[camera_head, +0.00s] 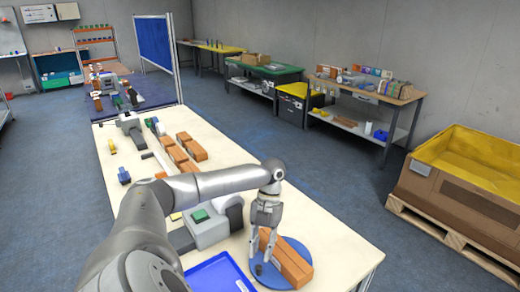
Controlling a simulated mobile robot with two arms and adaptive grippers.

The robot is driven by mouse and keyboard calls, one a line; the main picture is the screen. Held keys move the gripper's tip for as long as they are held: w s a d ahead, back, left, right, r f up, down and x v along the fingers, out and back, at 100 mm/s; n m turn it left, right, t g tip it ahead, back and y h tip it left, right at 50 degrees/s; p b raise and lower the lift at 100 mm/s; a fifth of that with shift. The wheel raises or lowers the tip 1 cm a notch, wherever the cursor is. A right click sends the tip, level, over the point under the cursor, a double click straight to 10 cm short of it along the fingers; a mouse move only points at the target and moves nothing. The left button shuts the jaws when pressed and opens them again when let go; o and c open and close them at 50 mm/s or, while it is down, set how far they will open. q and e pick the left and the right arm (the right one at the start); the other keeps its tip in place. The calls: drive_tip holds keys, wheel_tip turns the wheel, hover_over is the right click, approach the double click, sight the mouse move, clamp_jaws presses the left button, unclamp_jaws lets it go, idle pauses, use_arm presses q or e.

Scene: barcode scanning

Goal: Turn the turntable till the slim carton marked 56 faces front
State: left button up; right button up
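The turntable (300,246) is a round blue disc near the table's front right corner. A slim orange-brown carton (292,266) lies across it; no number can be read from here. A small dark knob-like piece (259,269) shows at the disc's left edge. My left gripper (262,256) points down over the left part of the turntable, in front of the carton's far end. Its fingers look apart, with carton colour showing between them. I cannot tell whether they touch the carton or the knob. My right gripper is out of view.
A blue tray (218,274) lies left of the turntable. A grey device with a green top (200,216) stands behind the tray. Several orange-brown cartons (194,150) lie farther back on the pale table (330,234). The table strip right of the turntable is clear.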

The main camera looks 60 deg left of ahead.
use_arm(q)
drive_tip(key=v, duration=0.7)
idle(0.4)
